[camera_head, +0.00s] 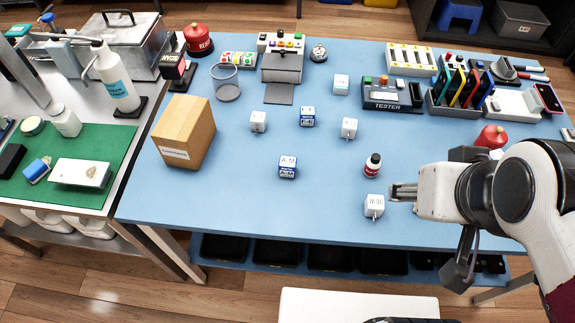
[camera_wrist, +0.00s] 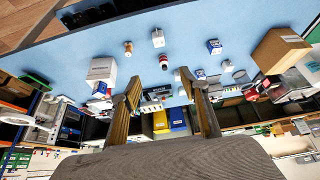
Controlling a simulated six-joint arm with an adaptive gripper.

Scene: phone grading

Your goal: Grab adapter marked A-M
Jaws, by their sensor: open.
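The adapter marked A-M (camera_head: 288,168) is a small white cube with a blue lower part. It stands upright on the blue table, left of my gripper. A blue-and-white cube that looks like it shows in the wrist view (camera_wrist: 214,46), where I cannot read its label. My gripper (camera_head: 402,192) is over the table's front right, apart from the A-M adapter. In the wrist view its two fingers (camera_wrist: 165,100) are spread, with nothing held between them.
Other adapters (camera_head: 307,117), (camera_head: 258,122), (camera_head: 349,128), (camera_head: 341,85) stand farther back. A cardboard box (camera_head: 184,130) stands left. The table around the A-M adapter is clear.

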